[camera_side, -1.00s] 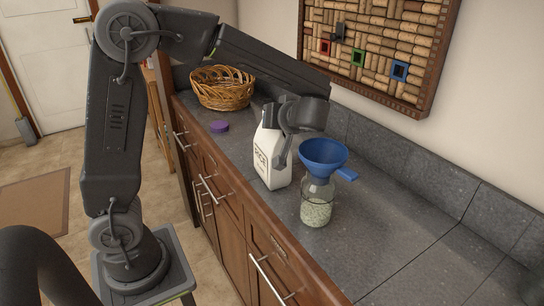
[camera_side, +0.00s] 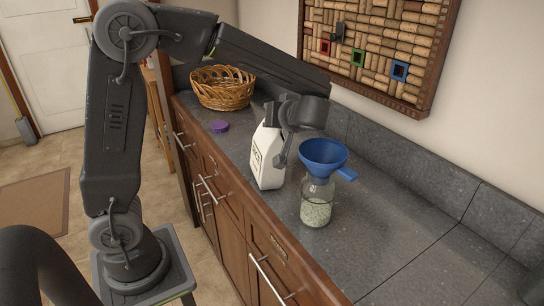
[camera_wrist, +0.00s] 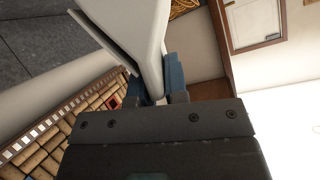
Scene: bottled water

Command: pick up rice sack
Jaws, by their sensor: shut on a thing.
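The white rice sack (camera_side: 267,158) with dark lettering is near the counter's front edge in the side view, slightly tilted. My gripper (camera_side: 281,150) is shut on the sack's upper part. In the wrist view, the sack's pale body (camera_wrist: 135,30) narrows between my gripper's two blue-grey fingers (camera_wrist: 155,78). I cannot tell from the side view whether the sack's bottom touches the counter.
A glass jar (camera_side: 317,203) with pale grains stands just right of the sack, with a blue funnel (camera_side: 323,155) on top. A purple lid (camera_side: 220,126) and a wicker basket (camera_side: 222,88) are farther back. The counter (camera_side: 400,225) is clear at right.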

